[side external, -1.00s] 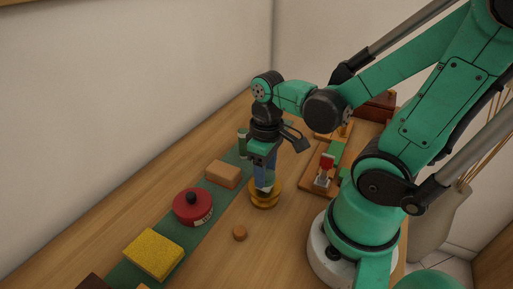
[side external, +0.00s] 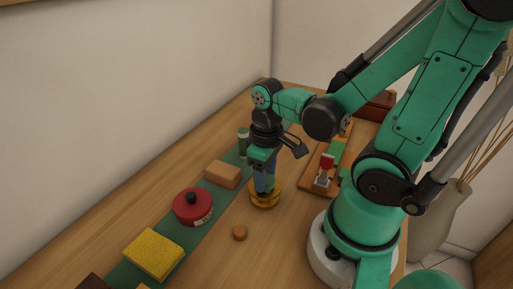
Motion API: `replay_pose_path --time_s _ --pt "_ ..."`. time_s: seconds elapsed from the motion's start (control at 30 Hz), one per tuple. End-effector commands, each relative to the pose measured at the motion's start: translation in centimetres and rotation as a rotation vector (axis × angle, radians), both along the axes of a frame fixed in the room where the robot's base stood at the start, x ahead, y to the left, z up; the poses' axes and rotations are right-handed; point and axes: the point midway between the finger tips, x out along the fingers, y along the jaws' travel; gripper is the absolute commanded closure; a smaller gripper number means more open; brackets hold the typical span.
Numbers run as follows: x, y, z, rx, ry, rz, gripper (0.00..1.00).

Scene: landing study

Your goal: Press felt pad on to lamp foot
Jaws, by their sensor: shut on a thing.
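The lamp foot (side external: 265,203) is a round, brass-yellow piece standing on the wooden table, near the middle of the side external view. My gripper (side external: 264,190) points down directly over it, with its blue fingers shut and their tips at the top of the foot. The felt pad between the tips is hidden by the fingers and too small to make out. I cannot tell whether it touches the foot.
A green strip holds a yellow sponge (side external: 153,254), a red lidded pot (side external: 192,207), a tan block (side external: 222,174) and a green cylinder (side external: 243,143). A small brown disc (side external: 240,233) lies in front. A wooden board (side external: 313,184) with a red-topped clamp (side external: 326,167) is at right.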

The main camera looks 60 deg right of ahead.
Motion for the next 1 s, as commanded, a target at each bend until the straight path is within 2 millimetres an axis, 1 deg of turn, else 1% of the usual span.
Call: replay_pose_path --time_s 0.8,0.83,0.93,0.97,1.0 --pt "-0.01 0.00 -0.37 0.000 0.000 0.000 1.00" --pt "-0.01 0.00 -0.38 0.000 0.000 0.000 0.49" --pt "-0.01 0.00 -0.37 0.000 0.000 0.000 0.20" --pt "-0.01 0.00 -0.37 0.000 0.000 0.000 0.15" --pt "-0.01 0.00 -0.37 0.000 0.000 0.000 0.15"
